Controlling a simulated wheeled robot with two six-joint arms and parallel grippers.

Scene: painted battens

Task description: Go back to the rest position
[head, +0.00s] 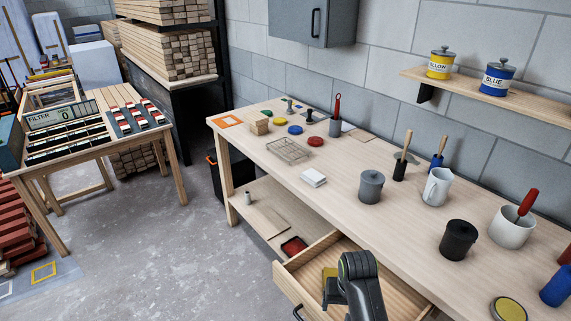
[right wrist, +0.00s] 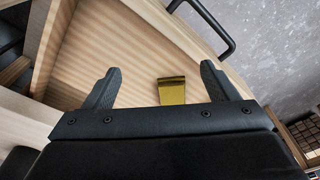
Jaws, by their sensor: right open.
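My right gripper (head: 334,297) is over the open drawer (head: 292,270) at the bottom of the head view. In the right wrist view its two fingers stand wide apart, open and empty (right wrist: 160,72). A shiny yellow-gold piece (right wrist: 172,91) lies in the drawer, showing between the fingers and apart from them. It also shows in the head view (head: 328,275), partly hidden by my gripper. My left gripper is not in view.
A batten table (head: 60,155) stands left. The grey floor (head: 170,240) between is clear.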

